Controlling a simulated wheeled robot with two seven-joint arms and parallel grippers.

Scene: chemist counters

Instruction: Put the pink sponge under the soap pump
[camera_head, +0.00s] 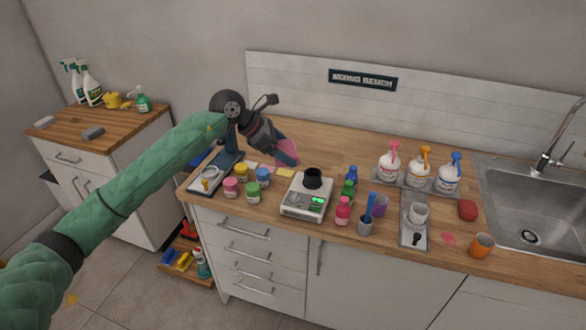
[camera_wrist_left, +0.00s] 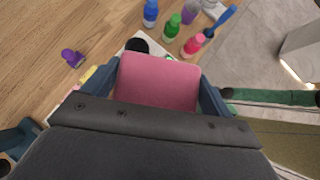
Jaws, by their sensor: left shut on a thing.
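My left gripper (camera_head: 281,148) is shut on the pink sponge (camera_head: 286,151) and holds it over the back of the counter. In the left wrist view the sponge (camera_wrist_left: 158,82) sits between the two blue fingers. Three white pump bottles stand in a grey tray at the back right, with a pink pump (camera_head: 390,160), an orange pump (camera_head: 419,168) and a blue pump (camera_head: 449,174). A small green pump bottle (camera_head: 142,102) stands on the separate wooden-topped cabinet at the left. I cannot tell which is the soap pump. My right gripper is not in view.
A digital scale (camera_head: 305,207) with a black cup, several small coloured jars (camera_head: 252,191) and bottles (camera_head: 343,211) stand along the front. The back-middle counter is clear.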

